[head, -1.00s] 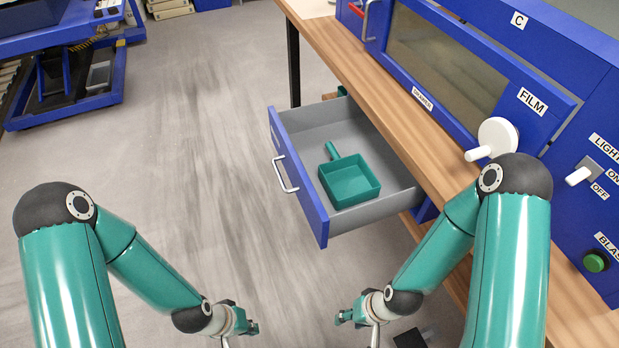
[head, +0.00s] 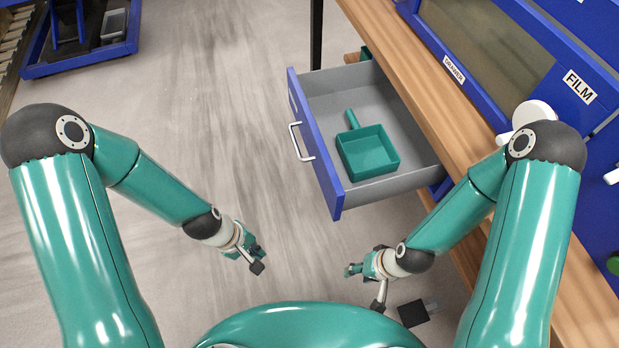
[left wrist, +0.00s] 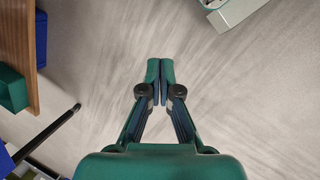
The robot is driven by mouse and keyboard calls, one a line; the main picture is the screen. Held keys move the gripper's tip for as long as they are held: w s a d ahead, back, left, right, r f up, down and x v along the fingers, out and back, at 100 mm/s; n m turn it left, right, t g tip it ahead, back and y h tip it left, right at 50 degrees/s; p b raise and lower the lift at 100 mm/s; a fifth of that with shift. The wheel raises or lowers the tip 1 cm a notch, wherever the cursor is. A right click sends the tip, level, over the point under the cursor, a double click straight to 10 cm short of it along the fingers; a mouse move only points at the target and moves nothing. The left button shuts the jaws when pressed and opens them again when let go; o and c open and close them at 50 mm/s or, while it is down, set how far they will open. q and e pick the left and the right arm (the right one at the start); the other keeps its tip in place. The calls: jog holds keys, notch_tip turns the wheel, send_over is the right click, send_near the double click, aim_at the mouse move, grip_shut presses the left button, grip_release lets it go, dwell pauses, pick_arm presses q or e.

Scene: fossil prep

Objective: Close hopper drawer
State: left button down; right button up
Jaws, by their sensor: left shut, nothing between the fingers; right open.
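The hopper drawer (head: 338,192) stands pulled out from under the wooden bench, with a blue front and grey inside. Its silver handle (head: 301,141) is on the front face, towards the left. A green scoop (head: 368,152) lies in the drawer. My left gripper (head: 256,254) is shut and empty, below and left of the drawer front, apart from it. In the left wrist view its fingers (left wrist: 160,70) are together over bare floor. My right gripper (head: 358,270) is open, below the drawer's near corner and apart from it; its fingers are small in the head view.
The wooden bench (head: 437,108) runs along the right and carries a blue cabinet with a window and a white knob (head: 534,112). A blue wheeled frame (head: 80,65) stands at the far left. The floor left of the drawer is clear.

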pick_arm(q)
jog(key=w+d+r+n+t+h, duration=0.1)
jog(key=w+r+n+h, duration=0.1)
jog(key=w+r+n, duration=0.3)
jog(key=w+d+r+n+t+h, duration=0.15)
jog(key=r+n, duration=0.25)
jog(key=r, duration=0.4)
jog(key=w+d+r+n+h, duration=0.1)
jog(key=w+r+n, duration=0.3)
jog(key=r, duration=0.2)
jog(key=b, duration=0.2)
send_near(324, 184)
jog(key=shift+x, duration=3.1)
jog(key=shift+a, duration=0.1)
